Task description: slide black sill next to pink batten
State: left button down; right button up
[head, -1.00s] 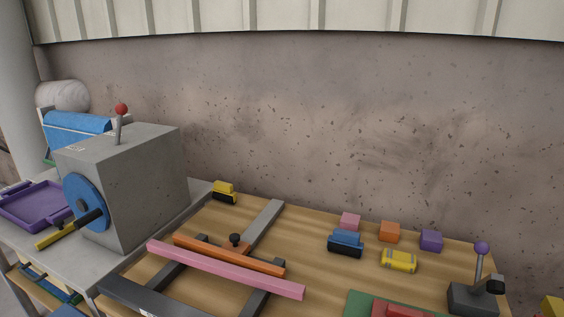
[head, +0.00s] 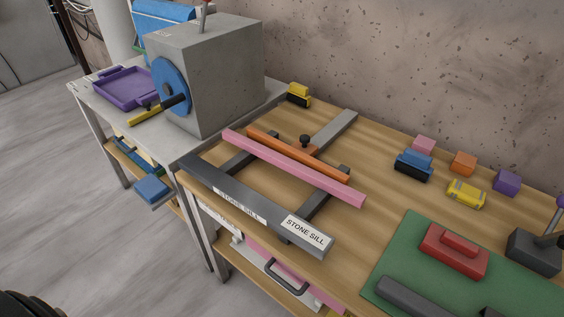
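The black sill (head: 232,195) is a long dark bar with white labels reading "STONE SILL". It lies along the front edge of the wooden bench top. The pink batten (head: 290,166) lies behind it, roughly parallel, with a clear gap between them. An orange bar (head: 270,144) lies just behind the pink batten. Two grey rails (head: 318,201) run crosswise under the bars. No gripper is clearly visible; a dark rounded shape sits at the bottom left corner.
Small blocks, including a yellow one (head: 466,194), sit at the right. A green mat (head: 400,262) holds a red tool (head: 455,250).

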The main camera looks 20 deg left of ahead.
aim_at(307, 236)
jog(key=z, duration=0.2)
jog(key=j+z, duration=0.4)
jog(key=k+j+z, duration=0.2)
jog(key=j+z, duration=0.25)
jog(key=j, duration=0.15)
jog(key=k+j, duration=0.1)
jog(key=j, duration=0.25)
jog(key=k+j, duration=0.1)
jog(key=j, duration=0.2)
jog(key=k+j+z, duration=0.1)
jog(key=j, duration=0.25)
jog(key=k+j, duration=0.15)
jog(key=j, duration=0.2)
